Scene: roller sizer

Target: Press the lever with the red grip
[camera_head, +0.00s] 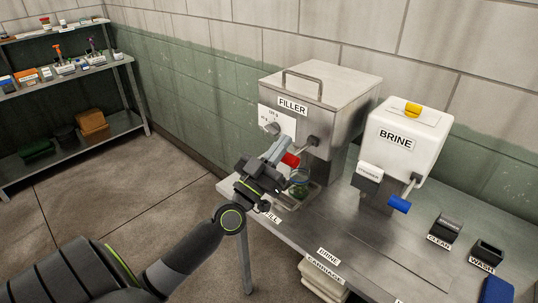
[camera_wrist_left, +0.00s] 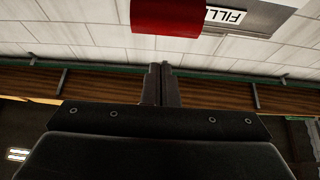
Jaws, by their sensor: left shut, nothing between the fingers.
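The red grip (camera_head: 290,160) of the lever sits at the front of the steel FILLER machine (camera_head: 330,88). It also shows as a red block (camera_wrist_left: 178,16) at the top of the left wrist view. My left gripper (camera_head: 276,150) is at the FILLER's front, just left of the red grip in the head view. Its two fingers (camera_wrist_left: 162,84) are shut together with nothing between them. In the wrist view a gap shows between fingertips and grip; contact cannot be told from the head view. A jar with green contents (camera_head: 299,188) stands below the grip, partly hidden. My right gripper is not in view.
A white BRINE dispenser (camera_head: 402,138) with a blue-gripped lever (camera_head: 399,204) stands to the right on the steel table (camera_head: 340,225). Dark CLEAN (camera_head: 445,228) and WASH (camera_head: 486,253) holders are at the far right. A shelf rack (camera_head: 75,75) stands at the left wall.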

